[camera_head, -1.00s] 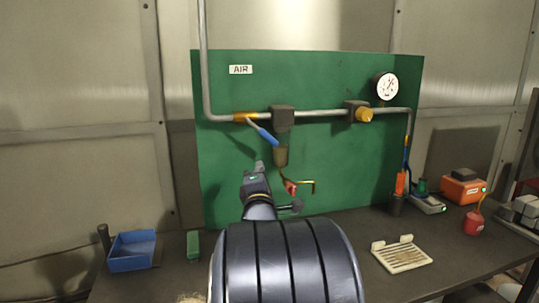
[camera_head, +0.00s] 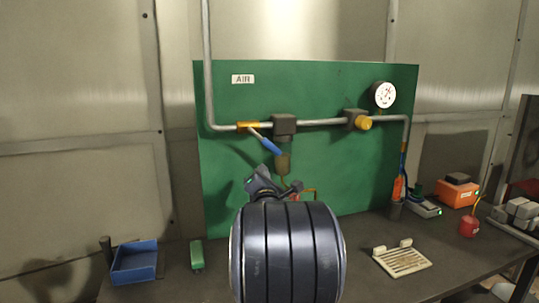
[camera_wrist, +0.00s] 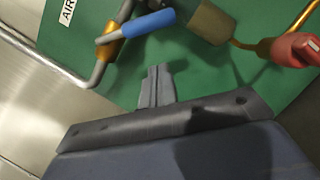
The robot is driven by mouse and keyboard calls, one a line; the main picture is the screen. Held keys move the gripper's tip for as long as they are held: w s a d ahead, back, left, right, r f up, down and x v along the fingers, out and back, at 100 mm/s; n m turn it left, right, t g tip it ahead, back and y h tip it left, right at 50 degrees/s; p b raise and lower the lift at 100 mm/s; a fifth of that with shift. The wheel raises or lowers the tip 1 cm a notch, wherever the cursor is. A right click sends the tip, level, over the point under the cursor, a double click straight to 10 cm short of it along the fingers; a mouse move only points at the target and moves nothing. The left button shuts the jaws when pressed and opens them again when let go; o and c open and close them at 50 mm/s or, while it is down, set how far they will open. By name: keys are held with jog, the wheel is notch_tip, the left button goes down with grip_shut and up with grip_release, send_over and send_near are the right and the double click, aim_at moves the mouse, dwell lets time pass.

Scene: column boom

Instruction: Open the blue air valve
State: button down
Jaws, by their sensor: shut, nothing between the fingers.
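The blue-handled air valve sits on the left part of the grey pipe below the AIR label. Its blue lever (camera_head: 268,143) slants down to the right from the brass valve body (camera_head: 248,126). In the wrist view the lever (camera_wrist: 150,23) and body (camera_wrist: 113,46) are at the upper left. My gripper (camera_head: 262,171) is below the lever in the head view, apart from it. In the wrist view my gripper's fingers (camera_wrist: 158,70) are together, empty, and point toward the lever with a gap between.
A filter bowl (camera_head: 283,162) hangs right of the lever. A small red-handled valve (camera_wrist: 297,48) is lower right, mostly hidden in the head view. A gauge (camera_head: 384,95) and yellow knob (camera_head: 363,123) are farther right. The bench holds a blue bin (camera_head: 134,262) and a slotted tray (camera_head: 401,259).

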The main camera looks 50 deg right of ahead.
aim_at(264, 141)
jog(key=d+r, duration=0.1)
jog(key=w+d+r+p, duration=0.1)
jog(key=d+r+p, duration=0.1)
jog(key=d, duration=0.1)
jog(key=shift+w, duration=0.2)
jog(key=shift+f+b, duration=0.1)
jog(key=shift+b, duration=0.5)
jog(key=shift+s+d+r+n+b, duration=0.15)
jog(key=shift+r+n+b, duration=0.05)
jog(key=shift+n+b, duration=0.35)
